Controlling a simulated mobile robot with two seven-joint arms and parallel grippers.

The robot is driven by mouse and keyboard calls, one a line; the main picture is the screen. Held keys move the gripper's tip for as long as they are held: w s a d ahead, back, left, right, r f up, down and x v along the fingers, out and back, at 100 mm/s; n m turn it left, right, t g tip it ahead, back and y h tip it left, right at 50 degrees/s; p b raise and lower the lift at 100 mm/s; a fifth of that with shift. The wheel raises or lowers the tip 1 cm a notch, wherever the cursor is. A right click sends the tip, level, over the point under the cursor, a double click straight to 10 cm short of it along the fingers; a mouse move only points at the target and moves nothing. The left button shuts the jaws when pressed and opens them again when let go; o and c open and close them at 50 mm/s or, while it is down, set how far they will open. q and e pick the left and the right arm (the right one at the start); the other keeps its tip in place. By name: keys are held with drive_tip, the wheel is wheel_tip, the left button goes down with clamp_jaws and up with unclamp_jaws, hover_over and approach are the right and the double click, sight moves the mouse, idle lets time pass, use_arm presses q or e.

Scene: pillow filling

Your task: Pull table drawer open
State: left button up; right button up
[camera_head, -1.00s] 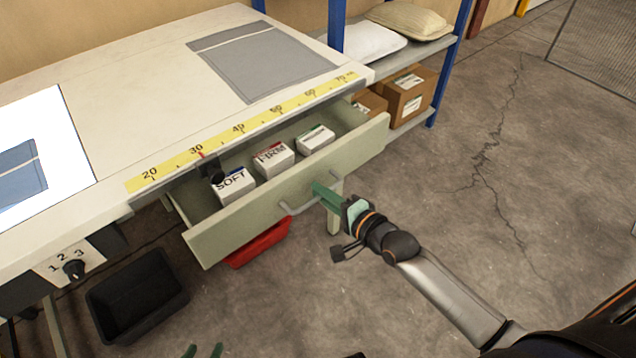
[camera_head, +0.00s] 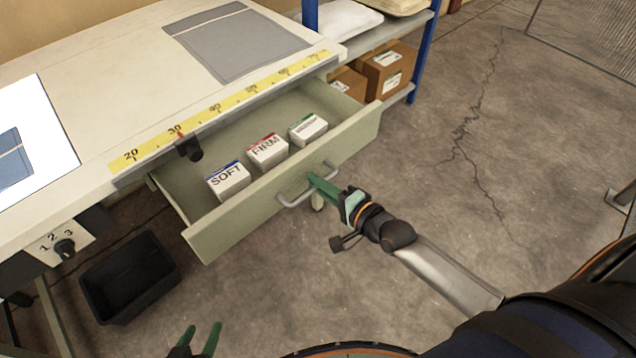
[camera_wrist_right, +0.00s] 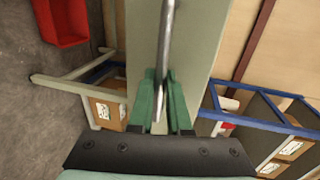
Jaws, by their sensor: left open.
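The pale green table drawer (camera_head: 232,226) stands well out from under the white table (camera_head: 140,108). Inside it are three small boxes marked SOFT (camera_head: 229,184), FIRM (camera_head: 267,153) and one with a green stripe (camera_head: 308,131). The grey bar handle (camera_head: 290,202) is on the drawer's front. My right gripper (camera_head: 316,184) is at the handle's right part. In the right wrist view the handle bar (camera_wrist_right: 166,40) runs between its green fingers (camera_wrist_right: 160,90), which look closed on it. My left gripper (camera_head: 200,338) is open and empty at the bottom edge, apart from the drawer.
A black bin (camera_head: 128,280) stands on the floor left of the drawer. A blue-framed shelf (camera_head: 421,60) with cardboard boxes (camera_head: 388,68) is beyond the drawer's right end. A red bin (camera_wrist_right: 62,18) shows in the right wrist view.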

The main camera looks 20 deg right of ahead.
drive_tip(key=o, duration=0.4)
use_arm(q)
drive_tip(key=shift+s+a+r+p, duration=0.3)
drive_tip(key=shift+s+r+p, duration=0.05)
drive_tip(key=shift+p, duration=0.5)
use_arm(e)
drive_tip(key=shift+v, duration=6.25)
use_arm(q)
drive_tip(key=shift+w+r, duration=0.1)
drive_tip(key=shift+r, duration=0.15)
drive_tip(key=s+a+r+p, duration=0.1)
drive_tip(key=a+r+p, duration=0.2)
drive_tip(key=r+p, duration=0.5)
drive_tip(key=p, duration=0.3)
drive_tip(key=shift+s+n+y, duration=0.25)
drive_tip(key=shift+n+y, duration=0.15)
use_arm(e)
drive_tip(key=s+a+f+n+g+h, duration=0.1)
drive_tip(key=s+a+n, duration=0.1)
drive_tip(key=n, duration=0.3)
drive_tip(key=s+a+f+n+g+h, duration=0.1)
drive_tip(key=s+a+n+g, duration=0.1)
drive_tip(key=n, duration=0.3)
drive_tip(key=s+a+f+n+g+h, duration=0.1)
drive_tip(key=s+a+n+g, duration=0.1)
drive_tip(key=s+n, duration=0.2)
drive_tip(key=shift+a+f+n, duration=0.25)
drive_tip(key=shift+a+n, duration=0.05)
drive_tip(key=shift+n, duration=0.8)
